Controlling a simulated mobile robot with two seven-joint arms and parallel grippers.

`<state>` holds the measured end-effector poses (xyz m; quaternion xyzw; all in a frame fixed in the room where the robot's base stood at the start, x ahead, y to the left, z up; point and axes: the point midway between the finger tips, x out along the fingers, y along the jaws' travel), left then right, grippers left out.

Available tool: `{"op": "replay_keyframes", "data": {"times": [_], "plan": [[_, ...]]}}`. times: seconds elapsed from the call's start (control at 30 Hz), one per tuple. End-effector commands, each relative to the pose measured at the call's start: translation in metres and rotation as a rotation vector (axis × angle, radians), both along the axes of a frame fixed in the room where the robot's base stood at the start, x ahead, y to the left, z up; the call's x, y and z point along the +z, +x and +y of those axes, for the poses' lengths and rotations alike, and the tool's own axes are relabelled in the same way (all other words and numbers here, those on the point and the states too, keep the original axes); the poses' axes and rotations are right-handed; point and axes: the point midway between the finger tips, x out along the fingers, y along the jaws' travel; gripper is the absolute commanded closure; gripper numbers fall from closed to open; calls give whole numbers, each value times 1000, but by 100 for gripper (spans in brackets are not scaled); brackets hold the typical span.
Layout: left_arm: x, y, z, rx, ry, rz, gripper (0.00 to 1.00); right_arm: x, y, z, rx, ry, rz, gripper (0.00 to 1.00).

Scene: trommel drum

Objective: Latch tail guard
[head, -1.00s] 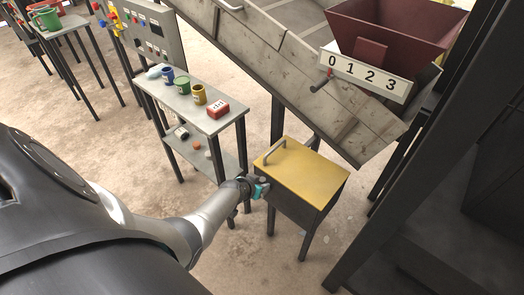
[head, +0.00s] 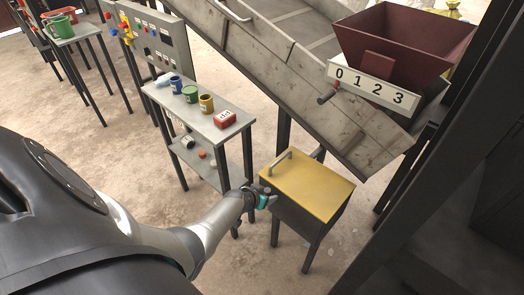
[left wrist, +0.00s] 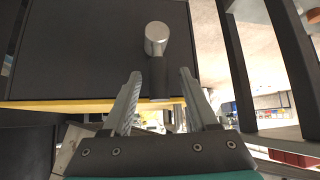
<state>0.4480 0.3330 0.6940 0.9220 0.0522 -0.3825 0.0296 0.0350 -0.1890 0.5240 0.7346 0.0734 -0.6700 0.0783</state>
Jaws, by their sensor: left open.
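The tail guard appears to be the dark box on legs with a yellow lid (head: 318,188) and a grey handle (head: 277,163), right of centre in the head view. The lid is down. My left gripper (head: 267,201) is at the box's left side, below the lid edge. In the left wrist view its open fingers (left wrist: 158,88) stand on either side of a dark bar (left wrist: 158,78) with a silver round knob (left wrist: 157,38), in front of the dark panel (left wrist: 90,50). I cannot tell whether the fingers touch the bar. My right gripper is not in view.
The sloping grey chute (head: 330,115) and the red hopper (head: 400,48) rise behind. Dark posts stand at right. Open floor lies in front.

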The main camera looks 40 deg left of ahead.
Motion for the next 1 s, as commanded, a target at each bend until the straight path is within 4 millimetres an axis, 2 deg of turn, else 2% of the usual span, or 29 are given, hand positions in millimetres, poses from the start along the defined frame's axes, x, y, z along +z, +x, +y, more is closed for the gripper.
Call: {"op": "replay_keyframes", "data": {"times": [0.27, 0.73, 1.0], "plan": [[20, -17, -2, -1, 1, 1, 40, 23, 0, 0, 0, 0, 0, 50], [76, -72, -8, 1, -1, 0, 40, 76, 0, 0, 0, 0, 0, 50], [101, -99, -10, 0, 0, 0, 40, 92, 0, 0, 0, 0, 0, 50]]}}
